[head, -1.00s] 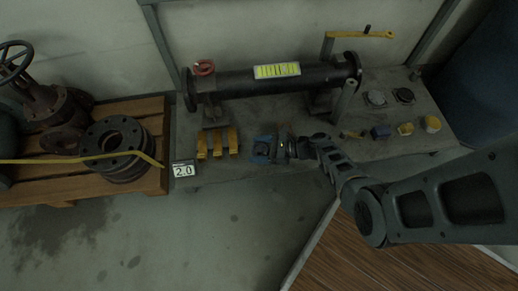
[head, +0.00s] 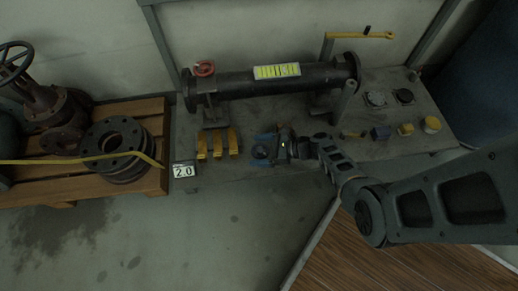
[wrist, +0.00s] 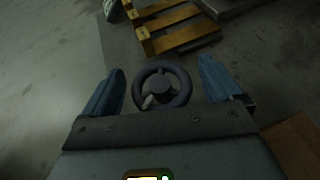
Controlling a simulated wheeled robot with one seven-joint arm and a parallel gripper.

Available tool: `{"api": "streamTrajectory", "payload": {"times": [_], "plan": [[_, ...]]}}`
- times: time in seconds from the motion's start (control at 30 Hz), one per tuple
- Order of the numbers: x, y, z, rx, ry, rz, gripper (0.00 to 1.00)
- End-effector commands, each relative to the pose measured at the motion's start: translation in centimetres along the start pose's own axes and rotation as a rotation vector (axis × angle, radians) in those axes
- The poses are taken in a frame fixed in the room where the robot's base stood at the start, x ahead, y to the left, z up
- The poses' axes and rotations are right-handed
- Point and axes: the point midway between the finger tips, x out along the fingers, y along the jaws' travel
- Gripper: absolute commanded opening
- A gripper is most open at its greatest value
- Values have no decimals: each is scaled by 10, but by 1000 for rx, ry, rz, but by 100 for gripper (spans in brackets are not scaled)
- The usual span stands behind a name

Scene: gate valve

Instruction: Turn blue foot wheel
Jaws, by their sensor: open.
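The foot wheel (wrist: 162,88) is a small round handwheel with a hub and spokes. It looks dark grey-blue in the wrist view and sits between my two blue fingers. In the head view the wheel (head: 261,151) is small and dark, at the front of the grey bench, right of the yellow blocks. My gripper (wrist: 161,68) is open, one finger on each side of the wheel, with visible gaps to the rim. In the head view my gripper (head: 258,150) reaches in from the right. The wheel's depth relative to the fingertips is hard to judge.
A yellow lever (head: 362,34) and several small fittings are to the right.

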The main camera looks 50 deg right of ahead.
Motion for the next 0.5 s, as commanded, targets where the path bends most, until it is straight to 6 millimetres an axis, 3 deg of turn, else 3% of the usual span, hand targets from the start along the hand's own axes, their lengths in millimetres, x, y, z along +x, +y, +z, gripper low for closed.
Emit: {"api": "streamTrajectory", "payload": {"times": [0.3, 0.5], "plan": [[-50, 0, 2, 2, 1, -4, 92], [-71, 0, 1, 1, 1, -2, 92]]}}
